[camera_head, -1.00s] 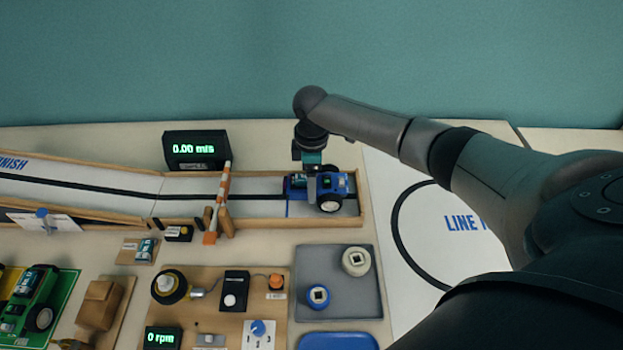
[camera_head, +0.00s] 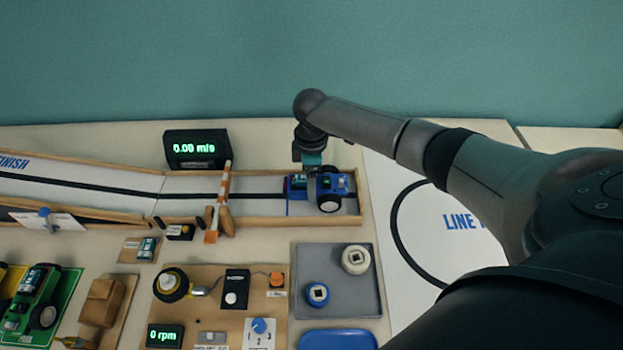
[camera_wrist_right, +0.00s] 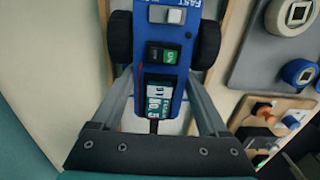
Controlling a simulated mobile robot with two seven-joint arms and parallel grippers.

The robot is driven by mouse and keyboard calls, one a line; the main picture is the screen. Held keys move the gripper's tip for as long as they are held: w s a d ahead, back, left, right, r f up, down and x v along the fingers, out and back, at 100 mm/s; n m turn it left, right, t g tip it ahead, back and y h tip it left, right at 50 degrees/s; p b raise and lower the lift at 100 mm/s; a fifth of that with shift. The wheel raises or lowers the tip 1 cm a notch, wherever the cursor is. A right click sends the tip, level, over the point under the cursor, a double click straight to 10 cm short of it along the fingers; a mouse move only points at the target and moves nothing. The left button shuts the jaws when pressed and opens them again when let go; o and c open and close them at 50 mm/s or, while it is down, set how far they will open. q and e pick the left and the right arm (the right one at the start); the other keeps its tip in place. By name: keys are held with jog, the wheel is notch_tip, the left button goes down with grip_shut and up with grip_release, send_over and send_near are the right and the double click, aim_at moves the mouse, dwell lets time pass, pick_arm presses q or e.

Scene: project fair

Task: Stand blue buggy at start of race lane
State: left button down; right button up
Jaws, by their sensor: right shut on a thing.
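The blue buggy (camera_head: 335,186) with dark wheels sits at the right end of the race lane (camera_head: 258,187), inside its wooden borders. My right gripper (camera_head: 312,172) reaches down over the buggy's left part. In the right wrist view the gripper (camera_wrist_right: 161,88) has one finger on each side of the buggy's narrow body (camera_wrist_right: 172,34), shut on it. Its wheels, switches and small display show there. Whether the wheels touch the lane is hard to tell. My left gripper is not in view.
A striped gate arm (camera_head: 224,195) crosses the lane left of the buggy. A speed display (camera_head: 196,149) stands behind it. A grey tray (camera_head: 335,299) with two wheels lies in front, and a line-track sheet (camera_head: 385,180) lies to the right.

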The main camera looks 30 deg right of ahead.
dwell(0.3)
jog(key=o, duration=1)
notch_tip(320, 180, up, 7)
jog(key=shift+w+f+p, duration=0.1)
jog(key=shift+f+p, duration=0.05)
jog(key=shift+p, duration=0.9)
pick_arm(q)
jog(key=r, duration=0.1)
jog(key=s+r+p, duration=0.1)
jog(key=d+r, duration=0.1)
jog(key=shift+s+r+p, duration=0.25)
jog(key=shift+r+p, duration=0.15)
pick_arm(e)
notch_tip(320, 180, up, 9)
jog(key=shift+f, duration=0.2)
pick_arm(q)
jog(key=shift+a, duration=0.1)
